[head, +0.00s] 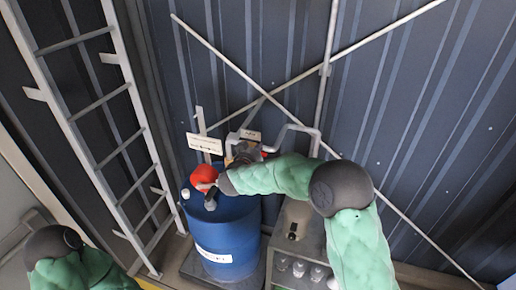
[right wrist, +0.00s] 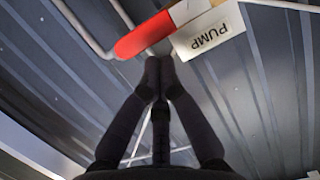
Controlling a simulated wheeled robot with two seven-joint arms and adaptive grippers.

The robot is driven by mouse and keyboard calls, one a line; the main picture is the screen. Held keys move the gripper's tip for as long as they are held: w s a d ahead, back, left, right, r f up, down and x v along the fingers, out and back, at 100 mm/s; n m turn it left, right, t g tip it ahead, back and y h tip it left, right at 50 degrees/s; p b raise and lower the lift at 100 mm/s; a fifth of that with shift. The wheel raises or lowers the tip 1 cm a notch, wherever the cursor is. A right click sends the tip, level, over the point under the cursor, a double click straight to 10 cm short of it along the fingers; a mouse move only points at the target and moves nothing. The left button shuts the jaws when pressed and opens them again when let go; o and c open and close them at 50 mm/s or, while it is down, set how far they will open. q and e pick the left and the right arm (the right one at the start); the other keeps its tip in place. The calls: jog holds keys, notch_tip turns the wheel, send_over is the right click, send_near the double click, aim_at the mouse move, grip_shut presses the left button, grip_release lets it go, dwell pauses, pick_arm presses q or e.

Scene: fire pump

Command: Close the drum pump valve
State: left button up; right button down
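The blue drum (head: 228,238) stands upright near the wall in the head view. A red part (head: 203,176) shows above its top, by the tip of my right arm. In the right wrist view a red handle (right wrist: 146,36) lies just beyond the fingertips of my right gripper (right wrist: 158,66). The dark fingers converge and their tips meet, with nothing visible between them. My right gripper (head: 209,187) is small and partly hidden in the head view. A white PUMP label (right wrist: 208,32) is beside the handle. My left gripper is out of view.
A ladder (head: 98,110) leans at the left. Grey pipes (head: 290,130) and sign plates (head: 206,144) are behind the drum. A grey stand (head: 293,228) with several small bottles is right of the drum. A corrugated wall (head: 430,120) with crossed braces closes the back.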

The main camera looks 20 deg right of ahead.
jog(key=shift+d+f+m+b, duration=0.1)
jog(key=shift+f+m+b, duration=0.15)
jog(key=shift+b, duration=0.25)
jog(key=shift+s+f+b, duration=0.1)
jog(key=shift+b, duration=0.25)
notch_tip(320, 180, down, 8)
jog(key=w+a+m+t+y+b, duration=0.1)
jog(key=m+t+b, duration=0.3)
jog(key=m+b, duration=0.9)
jog(key=y+b, duration=0.1)
jog(key=b, duration=1.2)
jog(key=shift+a, duration=0.35)
jog(key=shift+w+f, duration=0.1)
